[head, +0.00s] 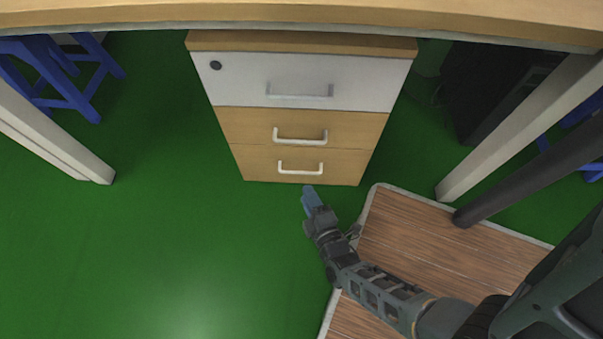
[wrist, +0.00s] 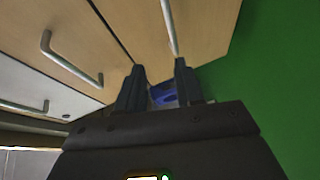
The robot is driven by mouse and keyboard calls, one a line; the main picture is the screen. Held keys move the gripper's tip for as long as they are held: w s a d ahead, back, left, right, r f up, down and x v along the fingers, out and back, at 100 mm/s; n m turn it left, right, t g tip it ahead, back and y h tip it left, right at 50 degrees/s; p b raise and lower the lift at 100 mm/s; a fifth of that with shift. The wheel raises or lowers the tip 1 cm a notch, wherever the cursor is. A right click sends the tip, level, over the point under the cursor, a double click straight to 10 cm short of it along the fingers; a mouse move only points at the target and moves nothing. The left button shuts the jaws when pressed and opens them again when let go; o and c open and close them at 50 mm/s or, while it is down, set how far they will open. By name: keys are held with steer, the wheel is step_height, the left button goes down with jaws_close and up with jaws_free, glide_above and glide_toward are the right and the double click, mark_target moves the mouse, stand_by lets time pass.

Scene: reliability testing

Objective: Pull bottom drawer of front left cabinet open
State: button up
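The cabinet (head: 230,128) stands under the desk with a white top drawer and two wooden drawers below it. The bottom drawer (head: 258,165) is flush with the cabinet and has a light bar handle (head: 300,172). My gripper (head: 308,190) is just in front of and below this handle in the head view. In the wrist view my gripper (wrist: 159,66) is open, with its two dark fingers apart. The bottom drawer handle (wrist: 169,28) shows beyond the fingertips, roughly in line with the gap, and appears apart from them. The middle drawer handle (wrist: 70,62) is to the left.
The desk edge (head: 300,14) spans the top of the head view. White desk legs (head: 60,138) stand on both sides. A wood-topped board (head: 440,240) lies right of my arm. The green floor (head: 150,240) at left is clear.

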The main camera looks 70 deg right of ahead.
steer(key=w+d+f+b, duration=0.2)
steer(key=w+d+f, duration=0.2)
steer(key=d, duration=0.3)
steer(key=shift+w+d+n+g+h, duration=0.15)
steer(key=shift+w+n+g+h, duration=0.2)
steer(key=shift+w, duration=0.3)
steer(key=shift+f, duration=0.1)
steer(key=shift+c, duration=0.5)
jaws_close()
stand_by(0.4)
